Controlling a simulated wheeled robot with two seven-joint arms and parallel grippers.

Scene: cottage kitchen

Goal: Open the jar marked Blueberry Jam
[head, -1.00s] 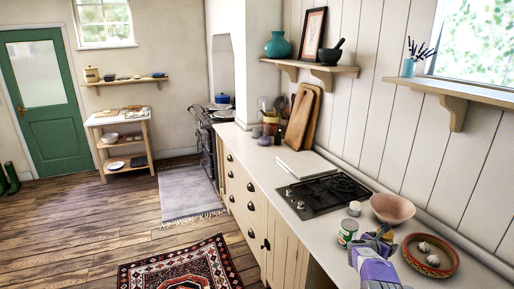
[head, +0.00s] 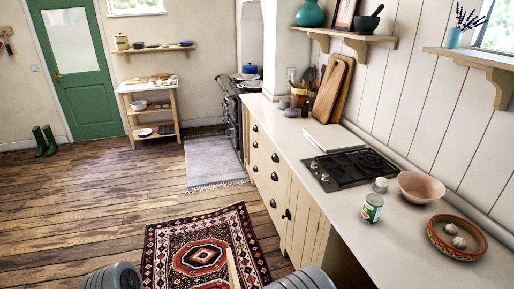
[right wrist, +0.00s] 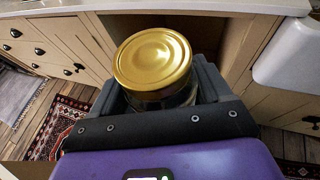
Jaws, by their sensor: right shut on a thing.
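A jar with a shiny gold lid (right wrist: 153,60) is between the fingers of my right gripper (right wrist: 157,88) in the right wrist view. The gripper is shut on it, and the lid is on the jar. Only a little dark glass (right wrist: 165,98) shows below the lid. No label is visible, so I cannot read whether it says Blueberry Jam. The jar is held in front of the cabinets, off the counter. My left gripper is in neither view, and the head view does not show the right one.
The counter (head: 398,243) holds a green-labelled can (head: 372,208), a small white-topped container (head: 380,185), a pink bowl (head: 421,187), a terracotta dish (head: 440,246) with garlic-like bulbs and a hob (head: 350,168). Bare counter lies in front of the can. A patterned rug (head: 200,245) covers the floor.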

